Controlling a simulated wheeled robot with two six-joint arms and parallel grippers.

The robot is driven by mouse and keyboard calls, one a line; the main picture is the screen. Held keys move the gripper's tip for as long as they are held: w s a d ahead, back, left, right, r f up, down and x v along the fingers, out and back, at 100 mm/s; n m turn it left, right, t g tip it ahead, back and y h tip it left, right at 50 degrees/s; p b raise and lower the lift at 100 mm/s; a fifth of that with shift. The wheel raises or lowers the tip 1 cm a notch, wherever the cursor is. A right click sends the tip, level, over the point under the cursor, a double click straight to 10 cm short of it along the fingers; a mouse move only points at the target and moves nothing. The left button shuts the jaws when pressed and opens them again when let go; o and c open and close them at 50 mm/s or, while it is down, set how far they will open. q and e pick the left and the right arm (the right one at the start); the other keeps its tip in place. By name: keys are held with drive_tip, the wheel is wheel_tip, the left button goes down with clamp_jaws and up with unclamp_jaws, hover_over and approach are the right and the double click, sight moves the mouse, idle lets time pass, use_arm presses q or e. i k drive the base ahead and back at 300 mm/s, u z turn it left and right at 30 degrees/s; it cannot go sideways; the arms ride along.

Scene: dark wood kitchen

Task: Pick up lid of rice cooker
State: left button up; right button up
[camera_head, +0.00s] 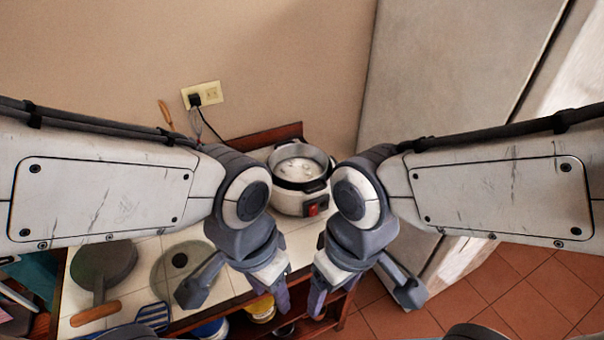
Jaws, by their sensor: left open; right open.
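A white rice cooker (289,203) with a red switch stands at the back right of the tiled counter, between my two arms. Its top looks open, with a metallic rim and pale contents inside. A round grey lid (164,267) with a dark centre knob lies flat on the counter, left of the cooker; my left gripper's side part covers some of its right edge. My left gripper (281,294) is open and empty, to the right of the lid and in front of the cooker. My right gripper (327,299) is open and empty, beside the left one near the counter's front edge.
A dark pan (104,262) with a wooden handle and a blue slotted spatula (153,316) lie on the left of the counter (145,243). Shelves with containers are below. A tall grey fridge (440,95) stands at right. A plugged outlet (203,94) is on the wall.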

sight(177, 262)
drive_tip(key=k, duration=1.3)
drive_tip(key=u, duration=0.6)
drive_tip(key=i, duration=0.45)
drive_tip(key=u, duration=0.65)
drive_tip(key=i, duration=0.95)
drive_tip(key=z, duration=0.45)
